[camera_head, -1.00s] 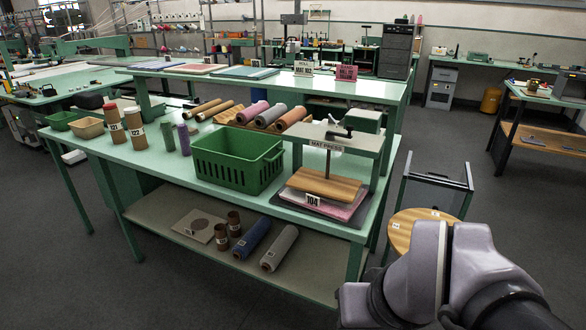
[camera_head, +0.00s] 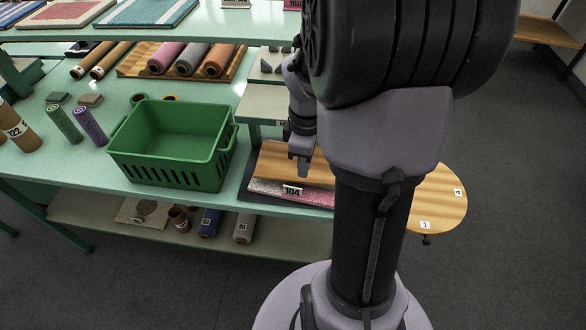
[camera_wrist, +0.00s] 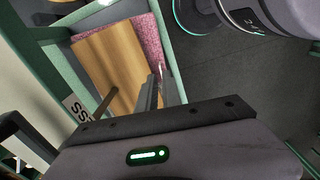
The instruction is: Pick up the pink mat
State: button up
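The pink mat (camera_head: 318,196) lies flat on a dark base in the mat press, under a wooden board (camera_head: 270,165). Only its front strip shows, with a white tag reading 104 (camera_head: 292,190) at its front edge. In the wrist view a speckled pink strip of the mat (camera_wrist: 148,38) shows along the far edge of the board (camera_wrist: 108,58). My gripper (camera_head: 302,172) is just above the board near its front edge. In the wrist view its fingers (camera_wrist: 157,80) point toward the board and mat edge; their gap is unclear. My arm hides the press's right side.
A green crate (camera_head: 172,178) stands left of the press on the green table. The press frame (camera_head: 262,105) rises behind the board. A round wooden stool (camera_head: 438,200) is at right. Open floor is at right.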

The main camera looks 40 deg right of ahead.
notch_tip(320, 180, down, 4)
jog(key=shift+f+b, duration=0.2)
jog(key=shift+b, duration=0.45)
jog(key=f+b, duration=0.1)
jog(key=f, duration=0.1)
jog(key=f+b, duration=0.1)
jog(key=f, duration=0.1)
jog(key=f+b, duration=0.1)
jog(key=f, duration=0.1)
jog(key=shift+w+a, duration=0.15)
jog(key=shift+w, duration=0.25)
jog(key=shift+r, duration=0.15)
grip_shut()
jog(key=shift+r, duration=0.1)
